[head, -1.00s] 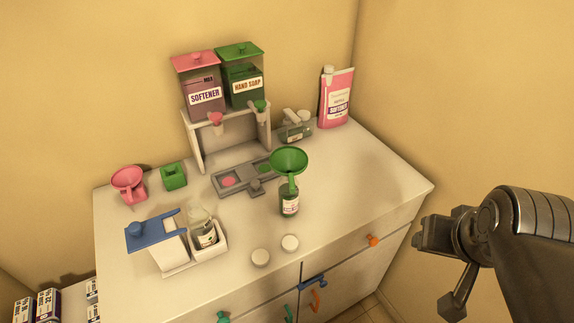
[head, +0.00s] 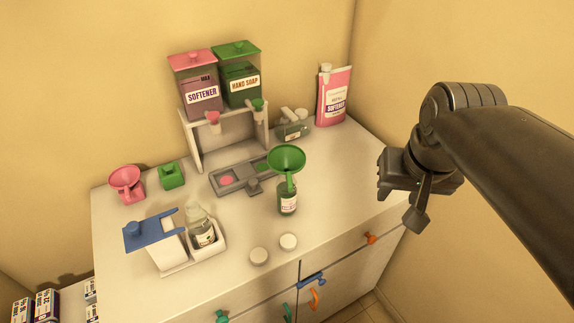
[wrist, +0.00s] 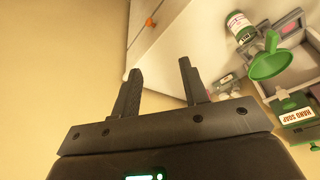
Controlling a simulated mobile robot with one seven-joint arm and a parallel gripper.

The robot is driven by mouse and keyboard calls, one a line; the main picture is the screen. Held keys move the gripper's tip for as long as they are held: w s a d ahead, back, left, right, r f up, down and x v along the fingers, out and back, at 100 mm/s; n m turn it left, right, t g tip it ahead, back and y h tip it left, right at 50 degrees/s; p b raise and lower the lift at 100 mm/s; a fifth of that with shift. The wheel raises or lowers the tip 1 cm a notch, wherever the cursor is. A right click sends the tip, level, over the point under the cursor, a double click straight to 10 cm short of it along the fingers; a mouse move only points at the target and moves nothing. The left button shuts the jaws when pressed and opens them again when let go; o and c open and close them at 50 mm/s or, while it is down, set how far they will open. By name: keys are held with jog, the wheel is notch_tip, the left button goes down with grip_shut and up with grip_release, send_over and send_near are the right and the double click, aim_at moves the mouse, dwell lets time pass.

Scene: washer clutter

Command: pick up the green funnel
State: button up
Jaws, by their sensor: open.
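My gripper (head: 388,174) hangs in the air at the counter's right edge, well to the right of the funnel. In the wrist view its two fingers (wrist: 158,78) stand apart with nothing between them.
The dispenser stand (head: 190,147) with softener and hand soap tanks is behind the funnel. A pink pouch (head: 334,97) and a lying bottle (head: 293,130) are at the back right. Two white caps (head: 288,242) lie in front. A pink funnel (head: 126,180) is left. The counter's right side is clear.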

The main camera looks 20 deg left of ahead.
jog(key=w+a+n+g, duration=0.15)
jog(key=w+a, duration=0.25)
jog(key=a, duration=0.5)
jog(key=n+g, duration=0.1)
jog(key=g, duration=0.1)
send_over(289, 178)
jog(key=shift+d+f+h, duration=0.25)
jog(key=shift+f+h, duration=0.05)
jog(key=shift+f, duration=0.25)
jog(key=shift+a+f, duration=0.2)
jog(key=shift+a, duration=0.1)
notch_tip(289, 178, down, 5)
jog(key=shift+f, duration=0.1)
jog(key=f, duration=0.3)
jog(key=w+f, duration=0.1)
jog(key=f, duration=0.1)
jog(key=shift+f, duration=0.15)
jog(key=shift+c, duration=0.4)
grip_shut()
